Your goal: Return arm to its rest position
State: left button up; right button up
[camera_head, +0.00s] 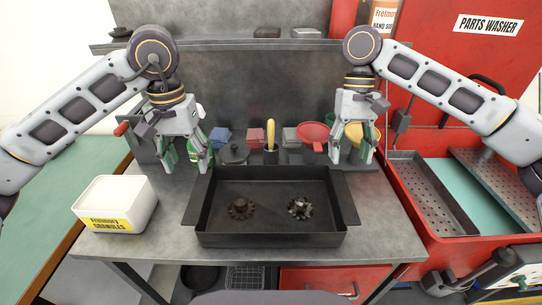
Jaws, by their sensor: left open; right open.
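My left gripper (187,162) is open and empty, pointing down above the back left part of the grey table, beside the dark tray's left rear corner. My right gripper (352,152) is open and looks empty, pointing down near the tray's right rear corner. Both arms come in from the sides at shoulder height, with their wrists bent downward. The dark tray (272,240) stands in the middle of the table. A brown, dull gear (241,208) lies in its left half and a shinier metal gear (300,207) in its right half.
A white granules box (117,203) stands at the table's left. Bottles, a brush (270,140) and a red bowl (312,132) line the back. The red parts washer (425,215) is at right. A shelf (230,45) runs behind the arms.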

pick_arm(q)
jog(key=shift+r, duration=0.1)
notch_tip(320, 180, up, 21)
jog(key=p, duration=2.1)
pick_arm(e)
notch_tip(320, 180, up, 21)
pick_arm(q)
jog(key=shift+r+p, duration=0.45)
jog(key=shift+p, duration=0.1)
pick_arm(e)
jog(key=shift+r, duration=0.55)
pick_arm(q)
jog(key=shift+s+f, duration=0.1)
pick_arm(e)
jog(key=shift+s+f, duration=0.1)
